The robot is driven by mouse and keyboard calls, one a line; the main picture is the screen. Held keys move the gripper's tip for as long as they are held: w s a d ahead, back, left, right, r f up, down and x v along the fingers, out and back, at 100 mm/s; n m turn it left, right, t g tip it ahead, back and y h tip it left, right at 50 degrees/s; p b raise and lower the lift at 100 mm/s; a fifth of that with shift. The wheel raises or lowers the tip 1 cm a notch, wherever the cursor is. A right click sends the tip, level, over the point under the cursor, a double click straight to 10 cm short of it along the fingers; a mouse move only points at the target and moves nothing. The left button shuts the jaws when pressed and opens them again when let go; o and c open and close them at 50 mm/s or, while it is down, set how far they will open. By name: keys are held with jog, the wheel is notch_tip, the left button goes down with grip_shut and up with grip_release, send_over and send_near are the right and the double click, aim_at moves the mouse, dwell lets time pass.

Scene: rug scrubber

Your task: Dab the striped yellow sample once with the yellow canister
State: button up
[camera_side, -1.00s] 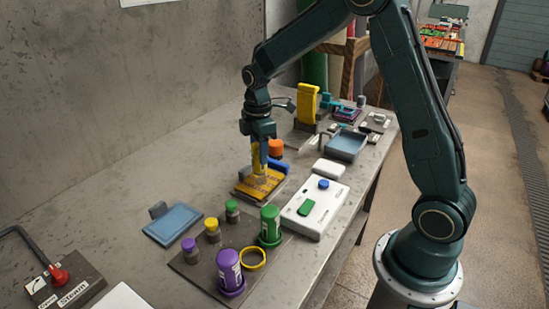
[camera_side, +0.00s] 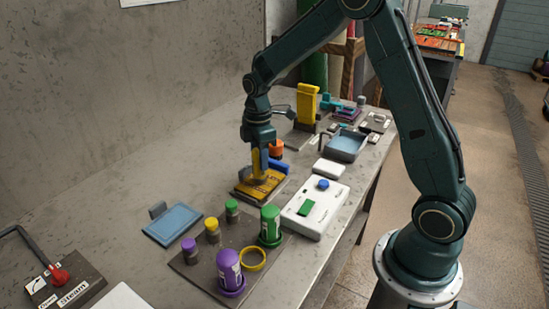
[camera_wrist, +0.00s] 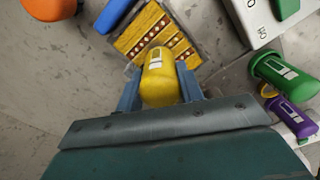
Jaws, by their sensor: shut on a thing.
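My gripper (camera_side: 262,163) is shut on the yellow canister (camera_side: 255,161), over the striped yellow sample (camera_side: 270,184). In the wrist view the canister (camera_wrist: 160,75) sits between the two blue-grey fingers of my gripper (camera_wrist: 160,90). The sample (camera_wrist: 150,32), yellow with dark red bands and pale dots, lies just beyond the canister there. The canister's lower end is at or just above the sample; I cannot tell if they touch. The canister and gripper hide part of the sample.
A white box (camera_side: 325,215) with blue and green parts lies to the right. Green (camera_side: 270,226) and purple (camera_side: 230,272) canisters stand on a dark board in front, beside an empty yellow ring (camera_side: 252,258). An orange object (camera_side: 276,147) and a blue one (camera_side: 278,165) are close behind the sample.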

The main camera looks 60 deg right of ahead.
jog(key=shift+f, duration=0.65)
dwell(1.1)
jog(key=shift+r, duration=0.1)
jog(key=shift+r, duration=3.45)
